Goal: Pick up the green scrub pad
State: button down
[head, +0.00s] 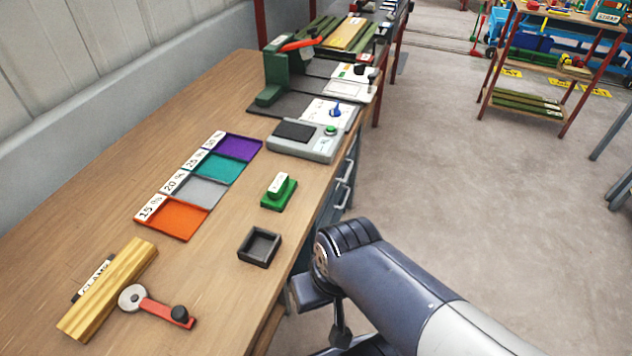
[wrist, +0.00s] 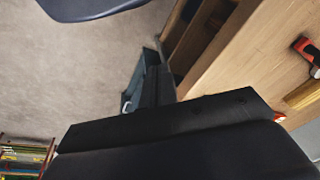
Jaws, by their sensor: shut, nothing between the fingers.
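The green scrub pad (head: 279,195) lies on the wooden workbench in the head view, with a white block on its top. It stands between the colored trays and the bench's right edge, behind a small dark square tray (head: 259,246). My gripper (wrist: 153,85) shows in the wrist view as dark, narrow fingers, shut and empty. In the head view the end of my arm hangs off the bench's right side, nearer than the pad and apart from it. The pad is not seen in the wrist view.
The workbench (head: 100,220) holds a grey scale (head: 303,142), a row of trays with an orange one (head: 172,218) nearest, a wooden block (head: 108,290) and a red-handled tool (head: 160,308). A green press (head: 285,75) stands farther back. Open floor lies right.

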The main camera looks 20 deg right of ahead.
aim_at(279, 192)
jog(key=i+l, duration=0.2)
jog(key=l, duration=0.15)
jog(key=i+l, duration=0.15)
jog(key=l, duration=0.15)
jog(key=i+l+z, duration=0.1)
jog(key=l, duration=0.25)
jog(key=i, duration=0.1)
